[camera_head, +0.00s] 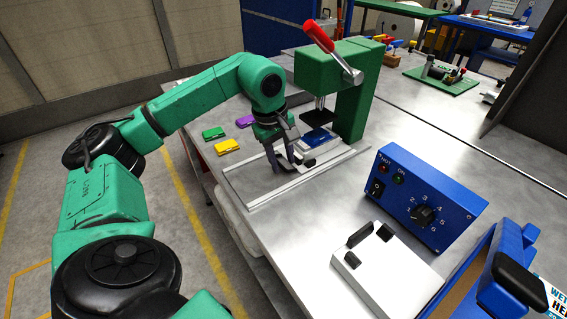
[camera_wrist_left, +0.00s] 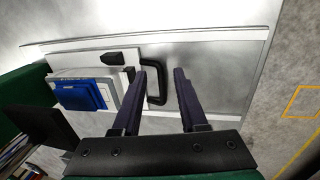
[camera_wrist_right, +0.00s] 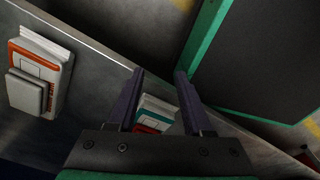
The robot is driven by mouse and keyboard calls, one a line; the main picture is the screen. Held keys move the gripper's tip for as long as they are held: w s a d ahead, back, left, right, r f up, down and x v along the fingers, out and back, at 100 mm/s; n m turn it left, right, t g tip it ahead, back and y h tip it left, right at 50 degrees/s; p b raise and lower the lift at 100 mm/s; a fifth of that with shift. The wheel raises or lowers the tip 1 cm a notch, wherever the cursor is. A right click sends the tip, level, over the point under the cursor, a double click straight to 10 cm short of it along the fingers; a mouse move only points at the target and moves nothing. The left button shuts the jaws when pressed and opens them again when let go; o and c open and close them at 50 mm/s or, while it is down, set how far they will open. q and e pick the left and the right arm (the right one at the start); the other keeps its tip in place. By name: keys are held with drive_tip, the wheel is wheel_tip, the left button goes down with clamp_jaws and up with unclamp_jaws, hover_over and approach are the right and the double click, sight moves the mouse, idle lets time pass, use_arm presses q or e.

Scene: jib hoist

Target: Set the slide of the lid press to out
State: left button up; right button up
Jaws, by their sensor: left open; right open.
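The lid press (camera_head: 358,100) is a green frame with a red lever (camera_head: 318,32) and a dark pressing plate over the work surface. Its slide carries a blue block (camera_head: 319,138), also in the left wrist view (camera_wrist_left: 82,94), and a black loop handle (camera_wrist_left: 164,78) at its outer end. The slide sits between pale rails (camera_wrist_left: 215,62). My left gripper (camera_head: 290,168) is open at the handle; in the left wrist view (camera_wrist_left: 162,72) the handle's outer bar shows between the fingertips. I cannot tell whether they touch it. My right gripper (camera_wrist_right: 160,75) is open and empty.
Green, purple and yellow pieces (camera_head: 228,146) lie left of the press. A blue control box (camera_head: 425,203) with a dial and a white box (camera_head: 385,268) with black parts stand in front. The right wrist view shows an orange-and-white package (camera_wrist_right: 42,72).

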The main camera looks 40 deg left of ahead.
use_arm(q)
drive_tip(key=shift+w+f, duration=0.1)
drive_tip(key=shift+f, duration=0.5)
clamp_jaws()
idle(1.0)
